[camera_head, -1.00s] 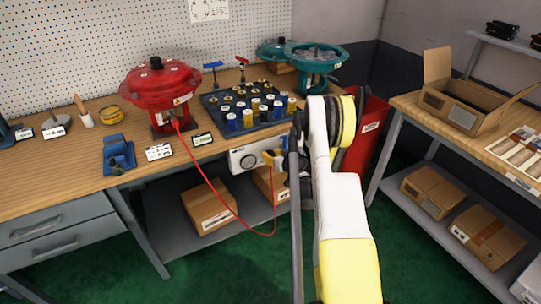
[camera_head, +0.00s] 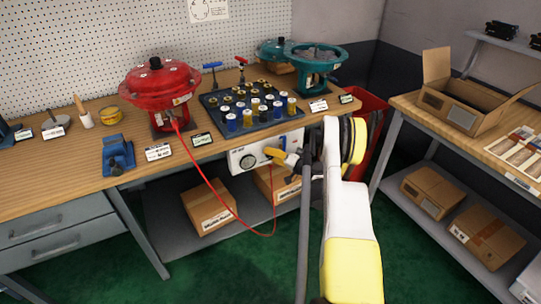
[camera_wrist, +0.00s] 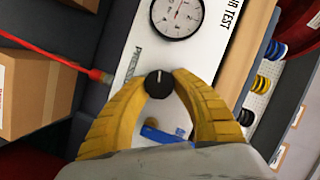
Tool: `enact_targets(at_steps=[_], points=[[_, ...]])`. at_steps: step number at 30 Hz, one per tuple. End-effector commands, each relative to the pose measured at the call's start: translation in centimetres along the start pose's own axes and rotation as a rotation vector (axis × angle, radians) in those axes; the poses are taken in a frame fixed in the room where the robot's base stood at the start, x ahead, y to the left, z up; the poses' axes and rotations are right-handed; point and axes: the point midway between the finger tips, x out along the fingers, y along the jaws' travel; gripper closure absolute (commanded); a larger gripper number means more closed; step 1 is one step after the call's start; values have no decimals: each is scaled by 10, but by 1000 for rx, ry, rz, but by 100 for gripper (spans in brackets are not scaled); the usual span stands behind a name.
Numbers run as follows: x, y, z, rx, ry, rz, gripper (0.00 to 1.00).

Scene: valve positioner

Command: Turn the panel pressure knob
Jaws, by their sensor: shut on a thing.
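The pressure knob is a small black round knob (camera_wrist: 159,86) with a light pointer line, on the white test panel (camera_wrist: 128,70). In the wrist view my gripper's (camera_wrist: 160,76) two yellow fingers close on the knob from both sides, with its face showing between their tips. A round pressure gauge (camera_wrist: 176,16) sits above the knob. In the head view the panel (camera_head: 236,160) hangs under the bench's front edge, with the gauge (camera_head: 247,162) at its left. My gripper (camera_head: 270,152) reaches it from the right; the knob is hidden there.
A blue lever (camera_wrist: 163,134) lies close below the knob between my fingers. A red hose (camera_head: 215,195) hangs from the red actuator (camera_head: 160,90) and loops up to the panel; its end fitting shows in the wrist view (camera_wrist: 100,76). Cardboard boxes (camera_head: 208,208) stand on the shelf below.

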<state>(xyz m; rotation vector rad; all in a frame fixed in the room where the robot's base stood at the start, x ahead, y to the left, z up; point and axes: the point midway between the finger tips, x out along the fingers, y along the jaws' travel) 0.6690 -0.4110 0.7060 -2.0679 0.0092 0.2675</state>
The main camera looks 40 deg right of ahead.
Motion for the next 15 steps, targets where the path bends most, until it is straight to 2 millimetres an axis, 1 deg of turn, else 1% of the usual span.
enact_targets(at_steps=[6, 15], points=[[1, 0, -1, 150, 1, -64, 100], [1, 0, -1, 278, 2, -116, 100]])
